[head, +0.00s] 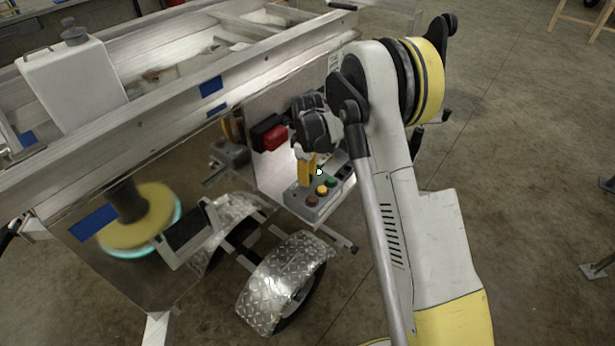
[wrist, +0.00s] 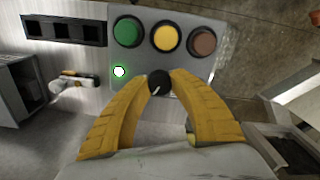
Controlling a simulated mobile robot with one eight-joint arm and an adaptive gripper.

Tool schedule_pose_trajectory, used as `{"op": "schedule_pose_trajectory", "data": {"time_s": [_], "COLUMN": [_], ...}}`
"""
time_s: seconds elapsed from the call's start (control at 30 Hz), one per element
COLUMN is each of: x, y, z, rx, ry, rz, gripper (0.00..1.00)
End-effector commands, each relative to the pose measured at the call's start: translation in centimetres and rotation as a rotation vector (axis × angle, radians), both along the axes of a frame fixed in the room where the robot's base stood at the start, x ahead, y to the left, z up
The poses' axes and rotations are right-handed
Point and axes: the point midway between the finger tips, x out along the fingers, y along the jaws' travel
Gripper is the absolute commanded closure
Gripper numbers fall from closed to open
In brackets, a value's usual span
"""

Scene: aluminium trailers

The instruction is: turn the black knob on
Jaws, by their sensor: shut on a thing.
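The black knob (wrist: 159,82) sits on a grey control panel (wrist: 222,62), below a row of buttons in the wrist view. It bears a pale pointer line slanting down and to the left. My gripper (wrist: 158,86) has its two yellow fingers closed around the knob, one on each side. In the head view my gripper (head: 306,172) reaches down to the grey control box (head: 303,197), and the knob is hidden behind the fingers. A small light (wrist: 120,71) left of the knob glows white with a green rim; it also shows in the head view (head: 319,172).
Green (wrist: 128,31), yellow (wrist: 165,36) and brown-red (wrist: 202,42) buttons stand close above the knob. A black slotted part (wrist: 64,30) is at upper left. A red and black box (head: 271,134) and a diamond-plate wheel fender (head: 277,281) are near my arm.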

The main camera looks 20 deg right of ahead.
Motion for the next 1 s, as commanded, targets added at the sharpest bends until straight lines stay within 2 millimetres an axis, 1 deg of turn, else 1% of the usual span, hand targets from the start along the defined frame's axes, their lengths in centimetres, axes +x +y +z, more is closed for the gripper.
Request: {"op": "schedule_pose_trajectory", "data": {"time_s": [0.2,0.43,0.7,1.0], "x": [-0.01,-0.01,-0.01,-0.02], "y": [0.0,0.0,0.0,0.0], "z": [-0.02,-0.02,-0.01,-0.02], "rx": [0.0,0.0,0.0,0.0], "ry": [0.0,0.0,0.0,0.0], "rz": [-0.162,-0.279,-0.337,-0.343], "gripper": [1.0,1.0,1.0,1.0]}}
